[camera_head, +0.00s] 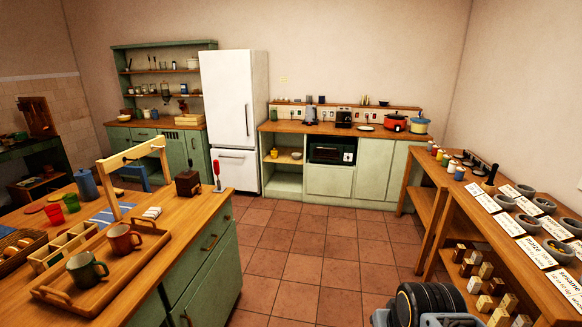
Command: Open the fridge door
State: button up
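The white fridge (227,95) stands against the back wall, left of the middle of the head view. Its tall upper door is shut and has a vertical handle (247,119) near its right edge. A lower door or drawer (235,168) below it is also shut, with a short horizontal handle near its top. Part of my arm shows at the bottom right edge, dark and rounded. My gripper's fingertips cannot be made out. The arm is far from the fridge, with floor between them.
A green island (206,283) with a wooden top stands at the left front, bearing a tray (92,300) with mugs. Back counters (345,133) flank the fridge. A wooden bench (470,210) with bowls and labels runs along the right. The tiled floor (306,243) between is clear.

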aim_at(227, 76)
jog(key=u, duration=0.2)
jog(key=i, duration=2.3)
jog(key=u, duration=0.6)
jog(key=i, duration=2.5)
jog(key=u, duration=0.3)
jog(key=i, duration=1.85)
jog(key=u, duration=0.1)
